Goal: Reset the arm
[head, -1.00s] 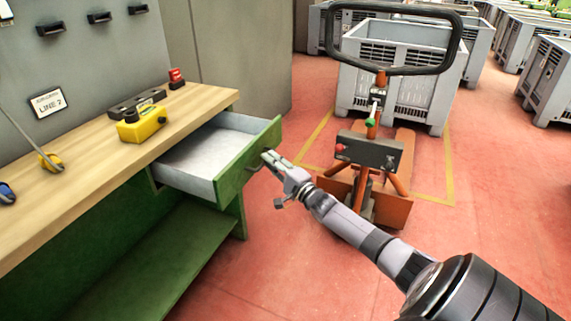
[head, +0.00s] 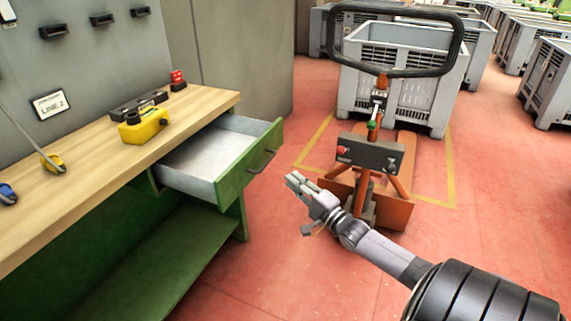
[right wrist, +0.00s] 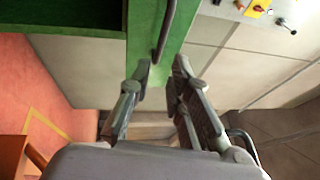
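My right gripper (head: 293,181) is in the middle of the head view, to the right of the open green drawer (head: 238,183) and apart from its dark handle (head: 262,162). In the right wrist view the fingers (right wrist: 160,78) stand apart with nothing between them, so it is open and empty. The drawer handle (right wrist: 166,30) shows beyond the fingertips there. The drawer stands pulled out of the workbench, and the part of its inside that shows is empty. My left gripper is not in view.
A wooden-topped workbench (head: 90,165) is at left, with a yellow device (head: 143,124) on it. An orange pallet truck (head: 368,155) stands close behind my right gripper, with a grey crate (head: 400,75) behind it. Red floor (head: 285,270) is clear in front.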

